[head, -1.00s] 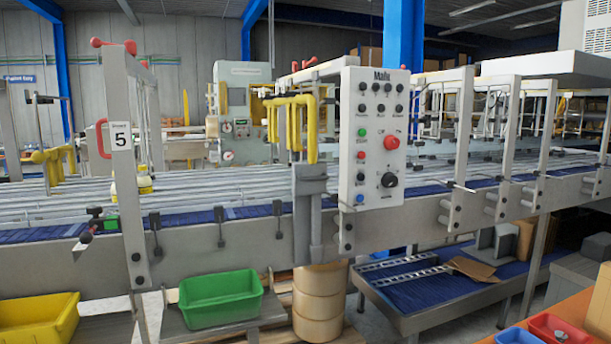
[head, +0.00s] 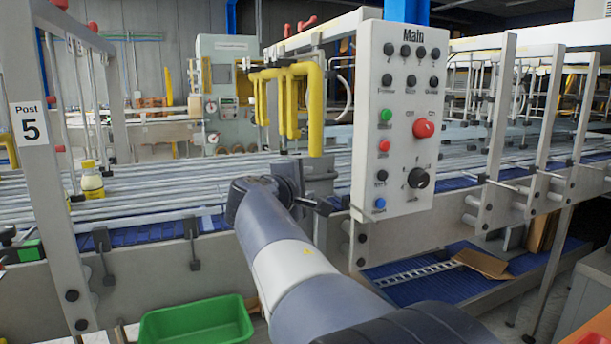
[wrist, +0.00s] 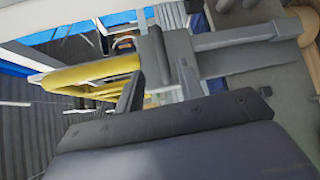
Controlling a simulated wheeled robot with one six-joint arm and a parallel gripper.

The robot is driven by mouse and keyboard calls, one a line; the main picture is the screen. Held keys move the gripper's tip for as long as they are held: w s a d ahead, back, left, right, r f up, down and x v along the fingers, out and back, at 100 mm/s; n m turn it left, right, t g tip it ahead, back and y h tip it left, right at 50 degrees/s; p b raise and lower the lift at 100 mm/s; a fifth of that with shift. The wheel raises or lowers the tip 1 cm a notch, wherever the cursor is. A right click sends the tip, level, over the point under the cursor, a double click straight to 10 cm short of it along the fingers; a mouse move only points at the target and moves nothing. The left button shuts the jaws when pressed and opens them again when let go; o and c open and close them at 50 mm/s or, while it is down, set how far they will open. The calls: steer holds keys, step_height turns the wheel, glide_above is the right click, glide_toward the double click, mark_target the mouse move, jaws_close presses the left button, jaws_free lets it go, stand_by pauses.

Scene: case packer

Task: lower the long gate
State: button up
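A yellow tubular frame (head: 288,90), which looks like the gate, stands raised above the conveyor left of the control panel. Its right tube runs down toward a grey post and block, largely hidden by my arm in the head view. In the wrist view the yellow tubes (wrist: 85,75) lie at the left and the grey block (wrist: 155,58) lies ahead of my gripper. My gripper (wrist: 160,88) has its two dark fingers apart, with the block seen between and beyond them. I cannot tell whether they touch it.
The Main control panel (head: 400,120), with a red button and a black knob, stands close right of my arm. A green bin (head: 197,322) sits below the conveyor.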

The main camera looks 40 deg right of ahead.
mark_target(321, 178)
steer(key=p+x, duration=0.2)
steer(key=x, duration=0.8)
steer(key=shift+s, duration=0.1)
steer(key=shift+c, duration=0.3)
jaws_close()
